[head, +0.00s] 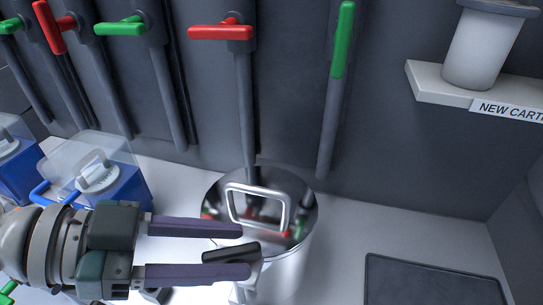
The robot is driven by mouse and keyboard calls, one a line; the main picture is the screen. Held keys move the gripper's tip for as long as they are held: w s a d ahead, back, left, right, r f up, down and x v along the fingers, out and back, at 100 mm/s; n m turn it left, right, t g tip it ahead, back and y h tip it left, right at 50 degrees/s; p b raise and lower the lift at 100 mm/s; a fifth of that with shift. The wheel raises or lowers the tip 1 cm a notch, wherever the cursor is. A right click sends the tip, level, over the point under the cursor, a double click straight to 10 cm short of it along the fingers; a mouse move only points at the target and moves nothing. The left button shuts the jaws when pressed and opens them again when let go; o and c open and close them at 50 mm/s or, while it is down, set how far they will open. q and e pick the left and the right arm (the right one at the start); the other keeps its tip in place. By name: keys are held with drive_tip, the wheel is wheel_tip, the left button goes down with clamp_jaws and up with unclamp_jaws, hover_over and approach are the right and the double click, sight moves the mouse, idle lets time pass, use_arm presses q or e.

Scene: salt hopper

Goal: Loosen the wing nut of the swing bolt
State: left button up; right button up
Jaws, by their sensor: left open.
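My left gripper (244,252) comes in from the left with its two dark purple fingers apart. Between the fingertips lies a dark bar, which looks like the wing nut (230,254) of the swing bolt. The fingers lie on its far and near sides, and I cannot tell whether they touch it. A pale bracket (247,284) shows below it at the front left of a round steel hopper (288,268). The hopper's shiny lid (305,212) is down and has a square wire handle (258,189). The bolt's shank is hidden. My right gripper is not in view.
Pipes with red and green levers (222,33) run down the back wall. Blue boxes with clear covers (128,187) stand at left. A shelf (437,87) at upper right holds a white cylinder (482,48). A dark mat (430,283) lies at lower right.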

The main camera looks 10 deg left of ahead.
use_arm(q)
drive_tip(key=shift+w+d+f, duration=0.25)
drive_tip(key=shift+w+d, duration=0.05)
drive_tip(key=shift+d, duration=0.25)
clamp_jaws()
